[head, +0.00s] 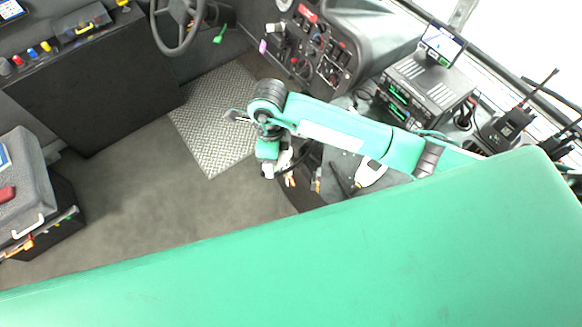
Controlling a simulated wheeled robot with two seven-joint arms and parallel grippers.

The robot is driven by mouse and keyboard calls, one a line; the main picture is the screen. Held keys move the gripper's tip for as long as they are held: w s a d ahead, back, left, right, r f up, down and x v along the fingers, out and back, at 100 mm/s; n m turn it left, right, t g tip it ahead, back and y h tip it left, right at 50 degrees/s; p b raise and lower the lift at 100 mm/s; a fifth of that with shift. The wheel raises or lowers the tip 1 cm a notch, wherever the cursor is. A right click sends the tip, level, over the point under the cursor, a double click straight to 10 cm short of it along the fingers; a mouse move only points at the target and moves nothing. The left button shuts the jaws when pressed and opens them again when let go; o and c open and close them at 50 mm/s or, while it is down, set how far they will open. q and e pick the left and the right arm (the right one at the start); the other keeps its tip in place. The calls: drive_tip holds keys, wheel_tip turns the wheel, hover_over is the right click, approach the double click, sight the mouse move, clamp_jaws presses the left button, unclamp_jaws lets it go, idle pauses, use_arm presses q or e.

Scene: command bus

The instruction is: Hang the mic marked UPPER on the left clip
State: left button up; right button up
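My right arm comes in from the right, bends at a dark joint and drops to the white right gripper (281,168). The gripper is small and partly covered by its own arm, so I cannot tell whether it is open or shut. Small orange and grey items lie just beside it, too small to identify. A stack of radio units (427,88) with green displays stands on the dash at the right. No mic marked UPPER and no left clip can be made out. My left gripper is not in view.
A steering wheel (179,22) and a switch panel (318,50) are at the top. Handheld radios with antennas (507,130) stand at the right. A grey case (22,180) is at the left. A white-and-black item (371,173) lies below my arm. The floor (150,190) is clear.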

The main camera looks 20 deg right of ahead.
drive_tip(key=s+d+f+n+h+b, duration=0.1)
drive_tip(key=d+f+n+h+b, duration=0.2)
drive_tip(key=d+f+h, duration=0.4)
drive_tip(key=shift+s+d+f+t, duration=0.15)
drive_tip(key=shift+s+f+t, duration=0.2)
drive_tip(key=shift+f, duration=1.75)
drive_tip(key=shift+s+r, duration=0.1)
drive_tip(key=shift+r, duration=0.05)
drive_tip(key=shift+d+b, duration=0.1)
drive_tip(key=shift+b, duration=0.2)
